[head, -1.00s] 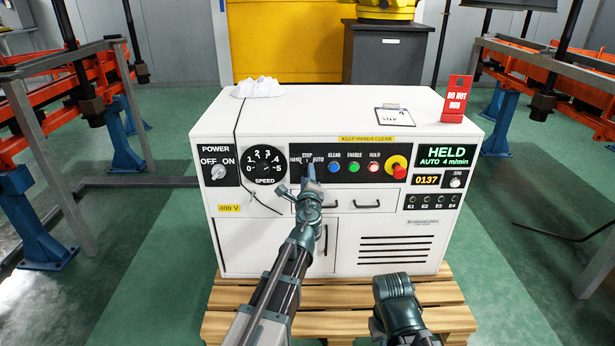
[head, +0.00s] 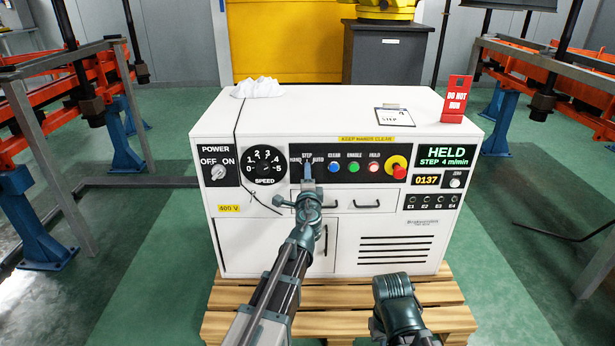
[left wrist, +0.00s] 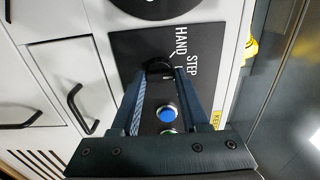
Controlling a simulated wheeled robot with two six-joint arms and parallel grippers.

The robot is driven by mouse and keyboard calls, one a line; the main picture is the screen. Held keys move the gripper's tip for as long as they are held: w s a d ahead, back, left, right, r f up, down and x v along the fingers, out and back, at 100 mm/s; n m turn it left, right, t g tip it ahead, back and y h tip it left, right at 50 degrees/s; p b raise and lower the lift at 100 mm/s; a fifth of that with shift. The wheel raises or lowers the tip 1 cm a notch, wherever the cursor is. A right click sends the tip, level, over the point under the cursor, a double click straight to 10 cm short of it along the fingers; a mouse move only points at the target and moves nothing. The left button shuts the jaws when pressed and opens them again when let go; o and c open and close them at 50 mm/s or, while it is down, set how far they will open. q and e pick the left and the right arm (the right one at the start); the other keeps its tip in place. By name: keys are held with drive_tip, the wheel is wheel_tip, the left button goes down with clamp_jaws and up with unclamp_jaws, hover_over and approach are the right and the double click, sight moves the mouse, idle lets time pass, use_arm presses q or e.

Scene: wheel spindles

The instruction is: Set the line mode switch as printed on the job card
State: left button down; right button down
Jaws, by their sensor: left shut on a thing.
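The line mode switch (left wrist: 158,67) is a dark knob on the black panel, under the printed words HAND, STEP and AUTO. My left gripper (head: 307,176) is shut on the switch, its two fingers on either side of the knob in the left wrist view (left wrist: 162,76). The fingers hide much of the knob. The green display (head: 446,156) reads HELD, STEP 4 m/min. The job card (head: 394,115) lies on the cabinet top and shows the word STEP. Only part of my right arm shows at the bottom, without its gripper.
The white cabinet (head: 300,230) stands on a wooden pallet (head: 340,292). Blue, green and red buttons and a red emergency stop (head: 398,168) sit right of the switch; the speed dial (head: 264,165) is left. A red DO NOT RUN sign (head: 456,99) and white cloth (head: 257,88) are on top.

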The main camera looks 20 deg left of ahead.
use_arm(q)
drive_tip(key=shift+c, duration=2)
unclamp_jaws()
drive_tip(key=shift+s, duration=0.2)
